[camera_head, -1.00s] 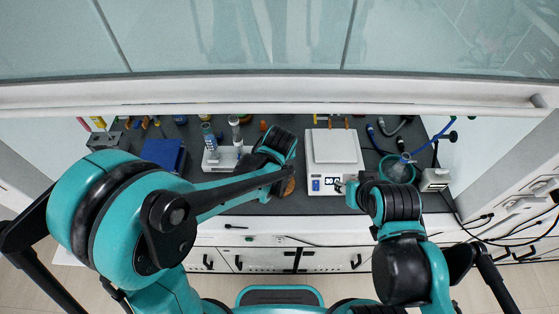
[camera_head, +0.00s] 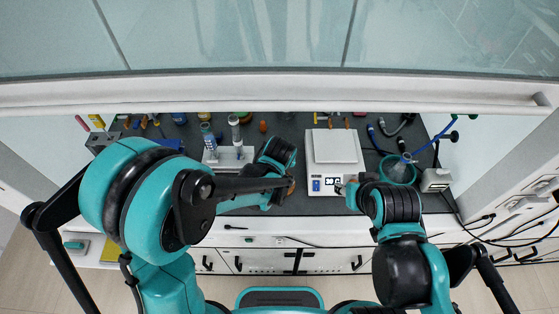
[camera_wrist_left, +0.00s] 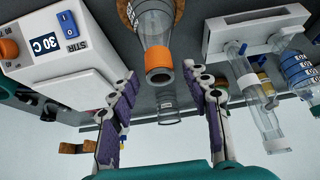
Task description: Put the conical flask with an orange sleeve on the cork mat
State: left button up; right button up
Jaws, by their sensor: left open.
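The conical flask with an orange sleeve (camera_wrist_left: 157,62) shows in the left wrist view, its neck toward me. Its clear body reaches up to the top edge, against the brown cork mat (camera_wrist_left: 180,8), and appears to stand on it. My left gripper (camera_wrist_left: 162,80) is open, with its purple-padded fingers on either side of the flask's neck line and a gap on both sides. In the head view my arm hides the flask and most of the mat (camera_head: 291,187). My right gripper (camera_head: 345,188) is beside the white stirrer's front; its fingers are too small to read.
The white stirrer (camera_head: 333,150) stands right of the mat; its panel (camera_wrist_left: 65,45) shows in the wrist view. A white rack with tubes (camera_head: 226,160) stands left. A clear glass vessel (camera_wrist_left: 168,100) is behind the flask.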

pick_arm(q)
jog(key=shift+r, duration=0.1)
jog(key=shift+r, duration=0.3)
jog(key=p+v, duration=0.3)
jog(key=v, duration=0.9)
jog(key=s+a+r, duration=0.2)
jog(key=s+a, duration=0.3)
jog(key=a, duration=0.4)
jog(key=s+a+r+t, duration=0.1)
jog(key=s+a+r, duration=0.1)
jog(key=s+a, duration=0.4)
jog(key=a, duration=0.3)
jog(key=shift+s+r, duration=0.15)
jog(key=shift+r, duration=0.25)
